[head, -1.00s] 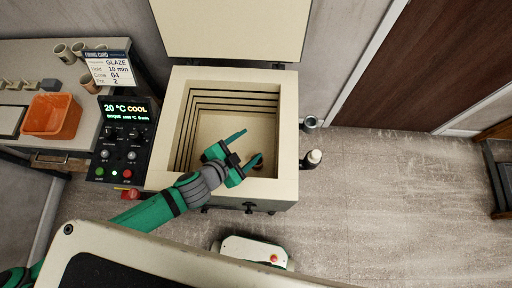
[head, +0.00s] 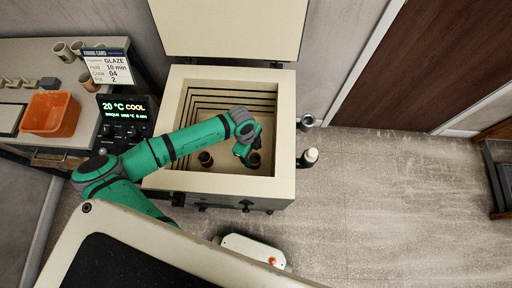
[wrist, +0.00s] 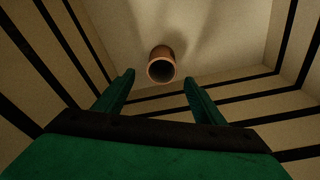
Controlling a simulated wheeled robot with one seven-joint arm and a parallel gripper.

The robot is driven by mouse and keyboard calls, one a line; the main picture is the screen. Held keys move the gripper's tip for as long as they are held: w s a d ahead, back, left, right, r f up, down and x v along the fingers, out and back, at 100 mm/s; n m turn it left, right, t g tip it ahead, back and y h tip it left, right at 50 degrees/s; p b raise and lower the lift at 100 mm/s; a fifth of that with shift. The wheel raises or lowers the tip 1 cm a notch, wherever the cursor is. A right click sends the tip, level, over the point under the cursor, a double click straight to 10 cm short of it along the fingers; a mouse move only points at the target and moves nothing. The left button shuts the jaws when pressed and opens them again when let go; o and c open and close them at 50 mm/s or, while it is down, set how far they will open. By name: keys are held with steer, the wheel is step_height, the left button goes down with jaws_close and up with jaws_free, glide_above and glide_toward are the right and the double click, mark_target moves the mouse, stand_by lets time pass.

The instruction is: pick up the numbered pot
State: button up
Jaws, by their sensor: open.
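The open kiln (head: 285,110) has two small brown pots on its chamber floor, a left pot (head: 205,158) and a right pot (head: 254,160). I cannot read a number on either. My gripper (head: 247,157) points down inside the chamber, at the right pot, partly covering it in the head view. In the wrist view one reddish-brown pot (wrist: 161,64) stands beyond my fingertips, roughly centred between them. The open jaws (wrist: 159,82) are empty and apart from it. The firing card (head: 104,67) shows GLAZE, 10 min, 04 and Pot 2.
The kiln walls rise close around my gripper, and its lid (head: 230,28) stands open behind. The control panel (head: 125,115) reads 20 °C COOL. An orange bin (head: 52,114) and several cups (head: 62,50) are on the left bench. Open floor lies to the right.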

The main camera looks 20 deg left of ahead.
steer(key=f, duration=0.9)
steer(key=shift+w+d, duration=0.1)
steer(key=shift+d, duration=0.25)
steer(key=shift+c, duration=0.4)
steer(key=c, duration=1.1)
step_height(320, 180, up, 18)
step_height(320, 180, up, 13)
glide_above(254, 161)
steer(key=shift+s+d, duration=0.35)
steer(key=shift+s, duration=0.1)
